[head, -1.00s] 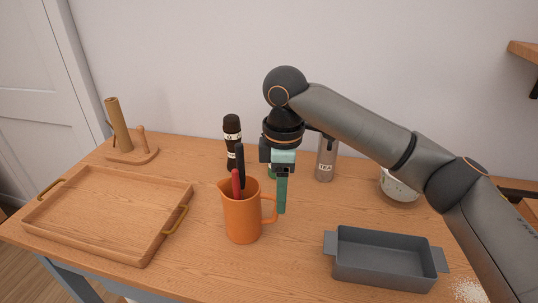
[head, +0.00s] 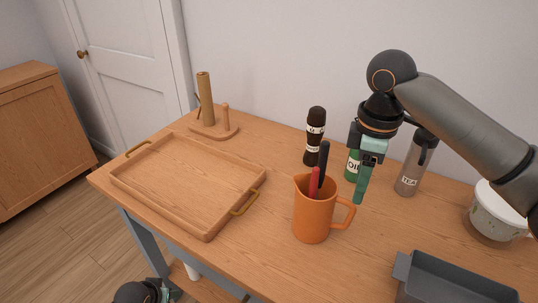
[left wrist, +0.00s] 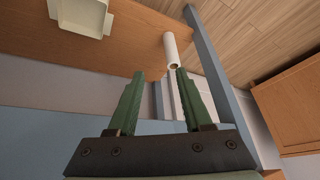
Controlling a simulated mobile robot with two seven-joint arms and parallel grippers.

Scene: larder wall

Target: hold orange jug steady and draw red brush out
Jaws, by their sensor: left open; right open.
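The orange jug (head: 313,217) stands upright on the wooden table, its handle to the right. The red brush (head: 314,182) stands in it with its upper part above the rim; its lower part is hidden. A dark-handled utensil (head: 323,158) is in the jug beside it. My right gripper (head: 359,200) is open, pointing down just right of the jug's handle, and holds nothing. My left gripper is low at the bottom edge of the head view, beside the table and mostly cut off. In the left wrist view my left gripper (left wrist: 158,85) is open and empty.
A wooden tray (head: 190,180) lies left of the jug. Behind stand a dark bottle (head: 315,138), a green bottle (head: 352,165) and a tea canister (head: 411,165). A grey baking dish (head: 455,280) is at front right. A white cylinder (left wrist: 171,48) shows beyond my left fingers.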

